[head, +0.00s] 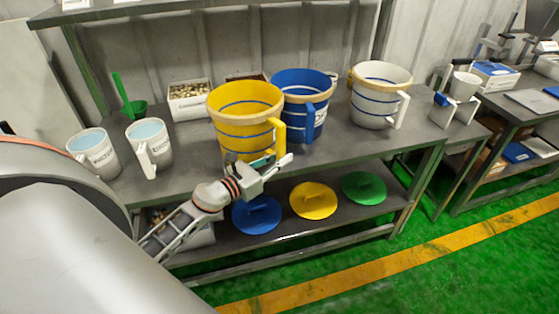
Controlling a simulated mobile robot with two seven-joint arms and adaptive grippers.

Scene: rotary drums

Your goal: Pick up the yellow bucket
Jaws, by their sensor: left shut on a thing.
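The yellow bucket (235,131) stands upright at the front middle of the grey table, with blue bands and a yellow handle (279,138) on its right side. My left gripper (272,164) comes in from the lower left and is shut on the lower part of this handle. The gripper hides the bottom right of the bucket, and I cannot tell whether the base touches the table. My right gripper is not in view.
A blue bucket (290,105) is close behind, right of the yellow one. A white bucket (371,104) stands farther right. Two white jugs (93,158) and a box (188,106) are left. Blue, yellow (313,204) and green lids lie on the lower shelf (300,231).

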